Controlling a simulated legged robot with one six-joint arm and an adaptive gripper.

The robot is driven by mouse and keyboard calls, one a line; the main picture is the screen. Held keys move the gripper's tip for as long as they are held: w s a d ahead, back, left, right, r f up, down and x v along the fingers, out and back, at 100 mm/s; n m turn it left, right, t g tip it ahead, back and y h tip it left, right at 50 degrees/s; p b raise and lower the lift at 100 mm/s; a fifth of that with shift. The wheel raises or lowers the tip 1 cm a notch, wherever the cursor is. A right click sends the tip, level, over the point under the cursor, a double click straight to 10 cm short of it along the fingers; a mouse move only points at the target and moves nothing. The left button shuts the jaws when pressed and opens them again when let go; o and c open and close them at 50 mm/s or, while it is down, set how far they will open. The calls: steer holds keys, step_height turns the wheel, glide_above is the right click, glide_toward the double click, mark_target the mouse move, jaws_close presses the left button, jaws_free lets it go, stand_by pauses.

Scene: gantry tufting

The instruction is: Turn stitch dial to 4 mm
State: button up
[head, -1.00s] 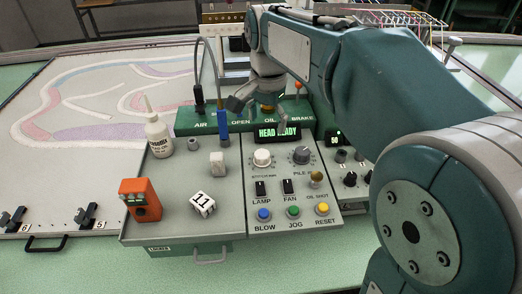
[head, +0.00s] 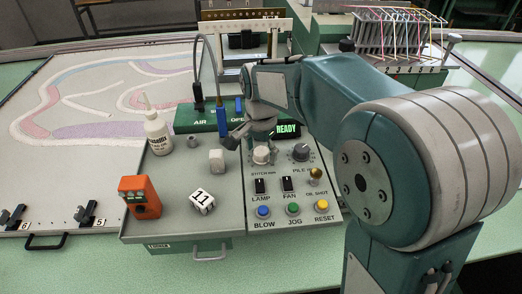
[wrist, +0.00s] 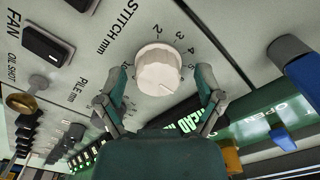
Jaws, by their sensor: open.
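The stitch dial (head: 262,155) is a white round knob on the grey control panel, below the ready display. In the wrist view the dial (wrist: 158,70) sits under a "STITCH mm" label, with printed numbers along its right side. I cannot read clearly which number it points at. My gripper (head: 254,142) is open and hangs over the dial in the head view. In the wrist view its two fingers (wrist: 162,73) stand left and right of the dial, with a gap on each side. No contact shows, and the height above the panel is hard to judge.
The dark pile dial (head: 301,152) is right of the stitch dial. The lamp switch (head: 260,186) and fan switch (head: 288,184) are below. A white bottle (head: 157,133) and pale cube (head: 217,161) stand left.

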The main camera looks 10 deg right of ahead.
steer(key=c, duration=1.1)
steer(key=shift+c, duration=0.2)
steer(key=shift+n, duration=0.4)
steer(key=n, duration=0.5)
steer(key=shift+n, duration=0.3)
steer(key=n, duration=0.6)
steer(key=shift+n, duration=0.4)
steer(key=o, duration=1.1)
steer(key=shift+f, duration=0.1)
steer(key=shift+o, duration=0.2)
